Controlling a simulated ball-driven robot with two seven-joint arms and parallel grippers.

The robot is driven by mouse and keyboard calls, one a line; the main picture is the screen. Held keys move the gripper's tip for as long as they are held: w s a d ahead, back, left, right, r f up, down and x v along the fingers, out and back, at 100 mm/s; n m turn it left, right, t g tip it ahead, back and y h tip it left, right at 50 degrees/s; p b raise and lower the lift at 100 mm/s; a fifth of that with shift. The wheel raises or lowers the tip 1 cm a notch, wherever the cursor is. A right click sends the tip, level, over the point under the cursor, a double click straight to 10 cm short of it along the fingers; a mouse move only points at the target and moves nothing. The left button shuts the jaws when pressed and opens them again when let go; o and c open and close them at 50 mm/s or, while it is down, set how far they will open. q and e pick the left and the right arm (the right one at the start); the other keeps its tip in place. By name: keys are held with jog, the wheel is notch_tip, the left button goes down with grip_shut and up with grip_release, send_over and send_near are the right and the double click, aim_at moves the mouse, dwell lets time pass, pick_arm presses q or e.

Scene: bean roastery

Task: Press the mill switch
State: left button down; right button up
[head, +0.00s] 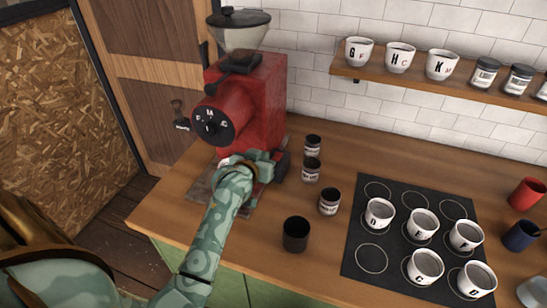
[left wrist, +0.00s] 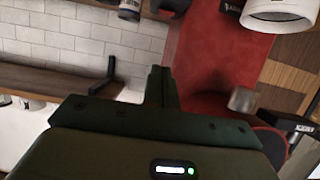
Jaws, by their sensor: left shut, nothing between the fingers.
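The red mill (head: 262,95) stands at the back left of the wooden counter, with a clear hopper on top and a round black dial on its front. My left gripper (head: 275,165) is at the lower right of the mill's body, shut and empty. In the left wrist view its closed fingers (left wrist: 161,88) show in front of the red mill body (left wrist: 215,55). I cannot tell whether they touch it. I cannot clearly make out the mill switch; the hand and arm cover part of the mill's base. My right gripper is not in view.
Several small dark jars (head: 329,201) and a black cup (head: 296,234) stand right of the hand. A black mat (head: 355,262) with several white lettered cups lies further right. A shelf (head: 395,84) with cups and jars hangs on the tiled wall.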

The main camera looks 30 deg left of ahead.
pick_arm(q)
jog(key=shift+w, duration=0.1)
jog(key=b, duration=0.4)
send_over(273, 158)
jog(key=d, duration=0.1)
jog(key=f, duration=0.2)
jog(key=s+f, duration=0.1)
jog(key=f, duration=0.1)
jog(key=shift+f, duration=0.2)
jog(key=shift+s+d+f, duration=0.1)
jog(key=shift+s+f, duration=0.05)
jog(key=shift+f, duration=0.65)
jog(key=shift+s+f, duration=0.25)
jog(key=shift+f, duration=0.55)
jog(key=shift+f, duration=0.15)
jog(key=shift+s+f, duration=0.1)
jog(key=shift+f, duration=0.15)
jog(key=shift+r, duration=0.1)
